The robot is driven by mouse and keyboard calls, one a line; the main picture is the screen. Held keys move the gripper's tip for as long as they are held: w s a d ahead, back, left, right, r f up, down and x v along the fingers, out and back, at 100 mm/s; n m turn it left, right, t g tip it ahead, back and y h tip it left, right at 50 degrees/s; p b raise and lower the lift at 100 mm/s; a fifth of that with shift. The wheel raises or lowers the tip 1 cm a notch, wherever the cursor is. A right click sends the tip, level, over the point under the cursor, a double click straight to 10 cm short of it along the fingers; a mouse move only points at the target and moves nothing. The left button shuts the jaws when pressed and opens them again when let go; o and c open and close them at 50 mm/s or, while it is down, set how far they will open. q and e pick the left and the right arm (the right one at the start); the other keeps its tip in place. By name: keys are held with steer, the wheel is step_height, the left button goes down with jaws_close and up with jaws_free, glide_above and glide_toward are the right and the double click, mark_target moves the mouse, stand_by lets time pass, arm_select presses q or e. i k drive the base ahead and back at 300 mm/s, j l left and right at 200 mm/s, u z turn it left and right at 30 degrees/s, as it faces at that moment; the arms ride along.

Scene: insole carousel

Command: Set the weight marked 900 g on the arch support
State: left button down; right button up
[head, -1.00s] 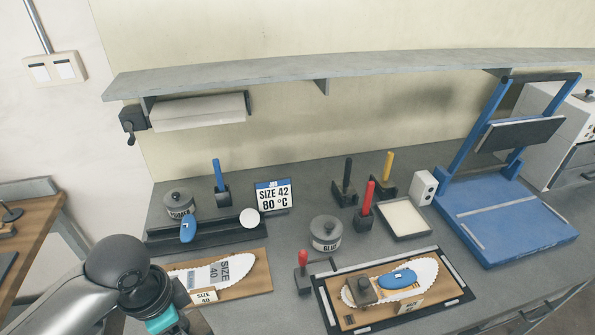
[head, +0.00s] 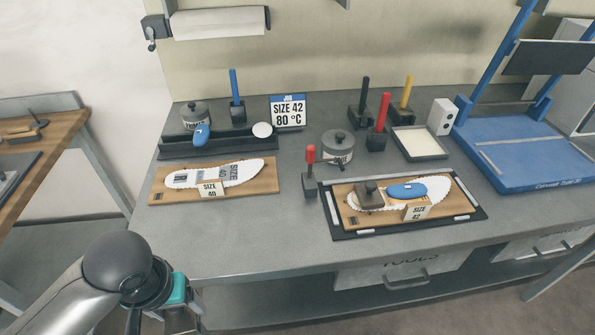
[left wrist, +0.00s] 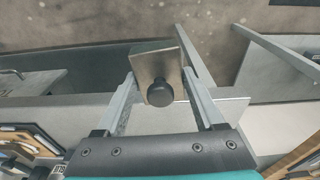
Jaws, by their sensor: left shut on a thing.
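A metal weight (left wrist: 150,65) with a black knob (left wrist: 160,93) is held between the fingers of my left gripper (left wrist: 162,75) in the left wrist view. No marking on it is readable. In the head view my left gripper (head: 180,300) is low at the left, in front of the bench edge; its fingers and load are mostly hidden there. A blue arch support (head: 407,190) lies on the white insole (head: 437,187) on the size 42 board. Another knobbed weight (head: 369,194) stands on that insole, left of the arch support. My right gripper is out of view.
The size 40 board (head: 263,187) lies left of the size 42 board. A red-handled clamp (head: 310,172) and a glue pot (head: 338,147) stand near the latter. Another blue pad (head: 202,135) rests on the black rack. The bench front is clear at left and centre.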

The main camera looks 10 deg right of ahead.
mark_target(408, 192)
steer(key=l, duration=0.7)
steer(key=k+l, duration=0.15)
steer(key=l, duration=1.25)
steer(key=k+l, duration=0.1)
steer(key=l, duration=0.6)
steer(key=u, duration=0.05)
